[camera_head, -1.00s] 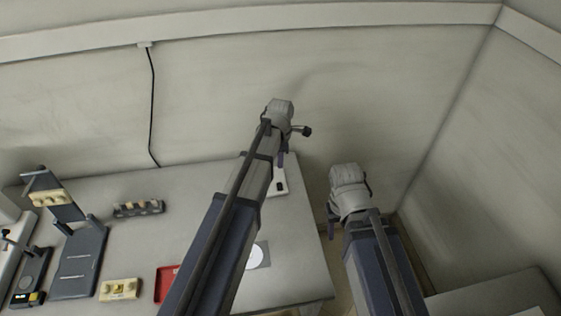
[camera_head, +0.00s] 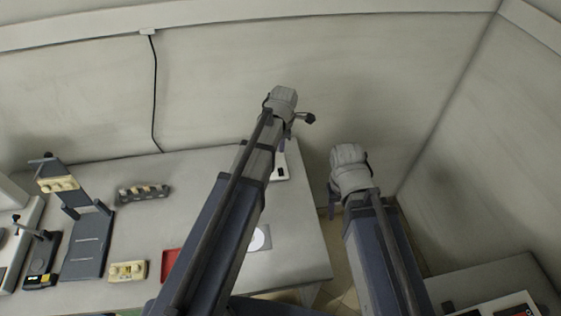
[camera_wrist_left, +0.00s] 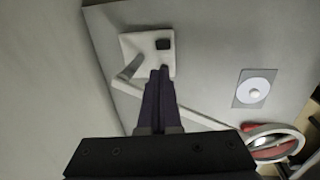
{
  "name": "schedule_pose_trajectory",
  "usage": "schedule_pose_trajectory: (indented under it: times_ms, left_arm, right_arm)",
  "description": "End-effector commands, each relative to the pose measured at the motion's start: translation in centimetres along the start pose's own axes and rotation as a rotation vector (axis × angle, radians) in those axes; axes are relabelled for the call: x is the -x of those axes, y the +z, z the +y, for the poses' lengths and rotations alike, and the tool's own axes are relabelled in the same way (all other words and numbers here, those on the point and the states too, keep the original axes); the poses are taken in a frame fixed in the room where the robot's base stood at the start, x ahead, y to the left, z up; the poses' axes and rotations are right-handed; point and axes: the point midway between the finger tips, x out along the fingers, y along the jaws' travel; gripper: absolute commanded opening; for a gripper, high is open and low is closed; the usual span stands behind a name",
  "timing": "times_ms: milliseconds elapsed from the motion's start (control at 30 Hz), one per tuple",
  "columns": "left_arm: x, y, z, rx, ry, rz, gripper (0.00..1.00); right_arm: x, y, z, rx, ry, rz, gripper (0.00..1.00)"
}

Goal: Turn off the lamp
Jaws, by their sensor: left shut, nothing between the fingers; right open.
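The lamp has a white square base (camera_wrist_left: 139,45) with a dark square button (camera_wrist_left: 164,43) at one corner. Its pale arm (camera_wrist_left: 190,112) runs right to a ring-shaped head (camera_wrist_left: 272,140), partly cut off by my gripper body. In the head view the base (camera_head: 280,177) shows near the table's far right, partly behind my left arm. My left gripper (camera_wrist_left: 161,70) is shut and empty, its tips just below the button in the wrist view; contact cannot be told. My right gripper (camera_head: 333,209) hangs off the table's right edge, open, fingers barely visible.
The table (camera_head: 212,170) holds a white disc on a card (camera_head: 262,238), a red tray (camera_head: 170,263), a cream block (camera_head: 127,271), a small rack (camera_head: 144,192) and a dark stand (camera_head: 87,245) at left. A wall closes the back.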

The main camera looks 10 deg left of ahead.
Motion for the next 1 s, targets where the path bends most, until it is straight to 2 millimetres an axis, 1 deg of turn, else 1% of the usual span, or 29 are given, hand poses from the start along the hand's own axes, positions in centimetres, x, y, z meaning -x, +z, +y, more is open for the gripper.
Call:
schedule_pose_trajectory:
  times_ms: [267,467,667,1000]
  left_arm:
    - [-0.2,0.0,0.1,0.000,-0.001,0.000,0.00]
    - [-1.2,0.0,0.1,0.000,-0.001,0.000,0.00]
    - [-3.4,0.1,0.1,0.000,-0.002,0.000,0.00]
    - [-8.3,0.1,0.1,0.000,-0.002,0.000,0.00]
  right_arm:
    - [-0.1,0.0,0.0,0.000,0.000,0.000,0.50]
    - [-1.2,-0.1,-0.1,0.000,0.000,0.000,0.50]
    - [-3.4,-0.2,-0.3,-0.001,0.000,0.000,0.50]
    - [-8.1,-0.5,-0.8,-0.001,0.000,0.000,0.50]
